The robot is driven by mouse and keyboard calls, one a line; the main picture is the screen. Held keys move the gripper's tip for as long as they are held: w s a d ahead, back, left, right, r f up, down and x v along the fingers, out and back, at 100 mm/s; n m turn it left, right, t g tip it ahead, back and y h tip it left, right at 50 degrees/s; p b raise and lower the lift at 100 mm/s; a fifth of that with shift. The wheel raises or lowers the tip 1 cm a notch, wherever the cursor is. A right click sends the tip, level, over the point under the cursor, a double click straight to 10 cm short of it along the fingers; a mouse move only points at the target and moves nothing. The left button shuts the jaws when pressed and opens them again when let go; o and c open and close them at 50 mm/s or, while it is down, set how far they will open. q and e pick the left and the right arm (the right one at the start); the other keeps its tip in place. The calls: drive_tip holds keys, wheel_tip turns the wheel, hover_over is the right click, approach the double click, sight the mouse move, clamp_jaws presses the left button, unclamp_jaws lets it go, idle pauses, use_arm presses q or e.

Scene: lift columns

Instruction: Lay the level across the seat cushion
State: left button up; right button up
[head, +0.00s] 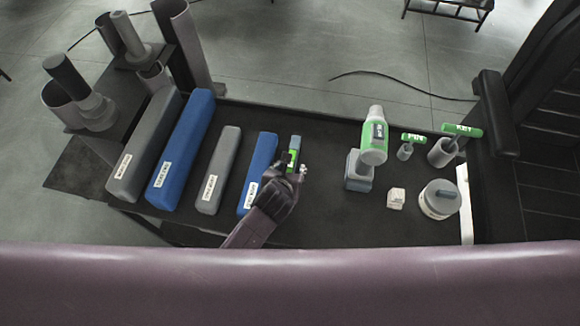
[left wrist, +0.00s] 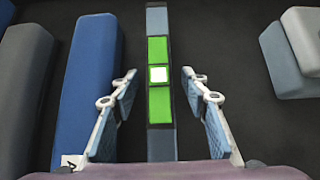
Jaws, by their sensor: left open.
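The level is a slim grey-blue bar with bright green panels (head: 295,146). It lies on the dark table top among the other items. In the left wrist view the level (left wrist: 160,105) runs lengthwise between the two fingers, with a gap on each side. My left gripper (head: 290,172) is open around or just above it; contact is not visible. Its spread fingers also show in the left wrist view (left wrist: 159,85). A dark padded piece (head: 495,112) stands at the right beside a dark ribbed structure; I cannot tell whether it is the seat cushion. My right gripper is not in view.
Blue (head: 181,150) and grey (head: 217,170) long blocks lie left of the level; one blue block (head: 259,168) is close beside it. Grey cylinders (head: 68,80) stand at far left.

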use_arm(q)
drive_tip(key=shift+w+f, duration=0.35)
drive_tip(key=shift+f, duration=0.05)
drive_tip(key=shift+c, duration=0.3)
clamp_jaws()
drive_tip(key=shift+d, duration=0.1)
drive_tip(key=shift+r, duration=0.15)
